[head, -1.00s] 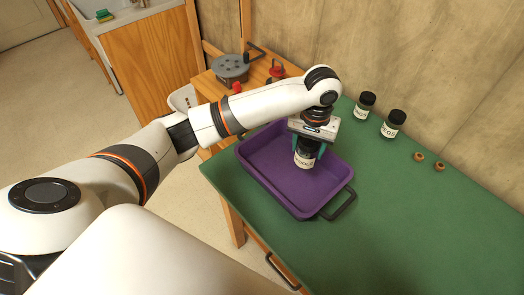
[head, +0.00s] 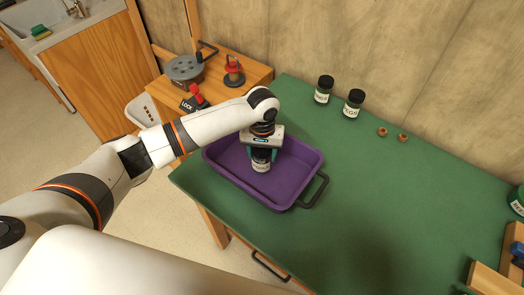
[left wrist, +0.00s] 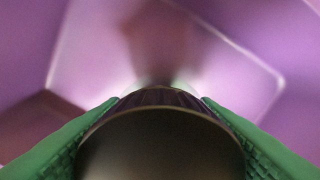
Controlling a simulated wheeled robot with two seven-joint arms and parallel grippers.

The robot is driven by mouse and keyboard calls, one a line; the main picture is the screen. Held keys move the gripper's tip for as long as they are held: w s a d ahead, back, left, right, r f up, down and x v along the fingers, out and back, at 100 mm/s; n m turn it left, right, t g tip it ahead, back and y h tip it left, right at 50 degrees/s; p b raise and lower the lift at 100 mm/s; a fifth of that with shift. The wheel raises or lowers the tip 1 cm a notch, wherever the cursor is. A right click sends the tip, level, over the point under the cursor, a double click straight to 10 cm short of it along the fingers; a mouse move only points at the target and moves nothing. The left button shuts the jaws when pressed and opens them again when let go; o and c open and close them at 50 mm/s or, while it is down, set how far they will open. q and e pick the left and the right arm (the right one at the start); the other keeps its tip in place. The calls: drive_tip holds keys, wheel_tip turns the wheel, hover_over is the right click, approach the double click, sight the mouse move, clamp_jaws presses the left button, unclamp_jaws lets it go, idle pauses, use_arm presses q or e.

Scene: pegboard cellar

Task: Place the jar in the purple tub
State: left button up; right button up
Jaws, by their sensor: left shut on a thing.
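The purple tub (head: 225,176) sits on the green bench top, with a dark handle on its near right side. My left gripper (head: 261,157) reaches down inside its rim from above. It is shut on a jar (head: 261,166) with a dark lid and pale label, held upright between teal fingers. In the left wrist view, the jar's lid (left wrist: 160,145) fills the space between the green finger pads, with purple tub walls around. Whether the jar's base touches the tub floor cannot be told. My right gripper is not in view.
Two similar dark-lidded jars (head: 324,89) (head: 353,103) stand behind the tub, with two small brown rings (head: 392,135) to their right. A wooden stand with a red lock lever (head: 196,96) is at the back left. The green bench top (head: 370,200) is clear right of the tub.

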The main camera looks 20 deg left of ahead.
use_arm(q)
drive_tip(key=shift+f, duration=0.1)
drive_tip(key=o, duration=1.1)
wheel_tip(320, 180, up, 12)
drive_tip(key=shift+r+b, duration=0.15)
drive_tip(key=shift+b, duration=0.3)
